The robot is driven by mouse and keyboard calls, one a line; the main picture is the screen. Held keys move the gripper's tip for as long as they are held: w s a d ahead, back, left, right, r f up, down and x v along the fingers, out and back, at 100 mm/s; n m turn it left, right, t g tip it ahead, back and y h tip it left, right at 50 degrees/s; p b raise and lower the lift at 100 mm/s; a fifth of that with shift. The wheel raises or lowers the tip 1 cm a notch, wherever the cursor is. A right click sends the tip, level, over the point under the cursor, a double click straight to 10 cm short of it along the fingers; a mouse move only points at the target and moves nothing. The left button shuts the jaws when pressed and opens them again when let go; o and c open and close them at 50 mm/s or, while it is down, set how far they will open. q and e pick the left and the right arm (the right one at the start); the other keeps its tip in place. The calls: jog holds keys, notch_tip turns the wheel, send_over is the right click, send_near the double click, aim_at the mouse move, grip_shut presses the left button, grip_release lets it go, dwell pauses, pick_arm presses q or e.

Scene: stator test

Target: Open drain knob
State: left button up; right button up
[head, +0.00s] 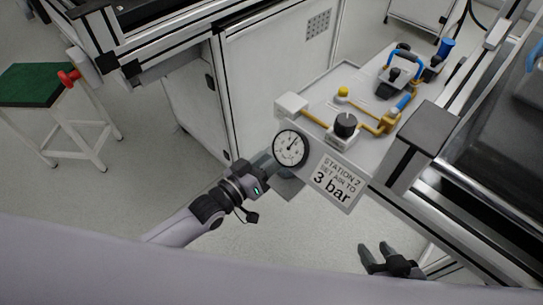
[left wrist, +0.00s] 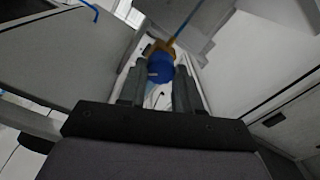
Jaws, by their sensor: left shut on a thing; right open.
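A blue round knob (left wrist: 160,68), which I take to be the drain knob, shows in the left wrist view between my left gripper's two fingers, below a brass-coloured pipe (left wrist: 160,46). My left gripper (head: 268,163) is shut on it. In the head view that gripper reaches in under the white panel, by the pressure gauge (head: 290,148), and the knob is hidden there. My right gripper (head: 378,252) is open and empty, low over the floor in front of the bench, apart from everything.
The panel carries a black knob (head: 345,124), yellow pipes, a blue-handled valve (head: 404,101) and a "3 bar" sign (head: 337,183). A dark post (head: 420,130) stands at its right. A green-topped stool (head: 40,84) is far left. The floor between is clear.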

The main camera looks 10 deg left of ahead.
dwell(0.3)
pick_arm(q)
jog(key=o, duration=1)
pick_arm(e)
jog(key=shift+a, duration=0.1)
pick_arm(q)
jog(key=shift+o, duration=0.2)
jog(key=p+v, duration=0.1)
jog(key=v, duration=0.6)
pick_arm(e)
jog(key=shift+s+d+r, duration=0.15)
jog(key=shift+d+r, duration=0.1)
jog(key=shift+d, duration=0.05)
pick_arm(q)
jog(key=shift+a, duration=0.1)
pick_arm(e)
jog(key=shift+s, duration=0.1)
